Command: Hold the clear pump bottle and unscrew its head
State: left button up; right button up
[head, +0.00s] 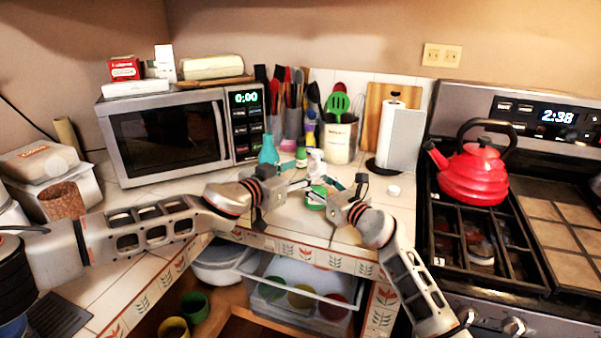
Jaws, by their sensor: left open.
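A small clear bottle with a white pump head (316,160) stands on the tiled counter, in the middle of the head view. Its lower part is partly hidden by the grippers and a green item. My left gripper (296,181) is open, just left of and in front of the bottle. I see nothing held in it. My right gripper (327,196) is just right of and in front of the bottle, close to a green-and-white item (314,200). Its fingers are too small and overlapped to show whether they are apart, or whether they touch anything.
A teal bottle (268,151) and a small green-capped bottle (301,157) stand behind my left gripper. A utensil crock (340,142), paper towel roll (398,137) and microwave (170,137) line the back. A red kettle (474,175) sits on the stove. Open shelves lie below the counter edge.

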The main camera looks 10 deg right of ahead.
aim_at(311, 169)
pick_arm(q)
jog(key=shift+a+f+g, duration=0.1)
jog(key=shift+a+g, duration=0.05)
jog(key=shift+g, duration=0.45)
jog(key=shift+d+g, duration=0.2)
jog(key=shift+g, duration=0.2)
jog(key=shift+x, duration=3.45)
jog(key=shift+f, duration=0.1)
jog(key=c, duration=1.2)
jog(key=o, duration=1.2)
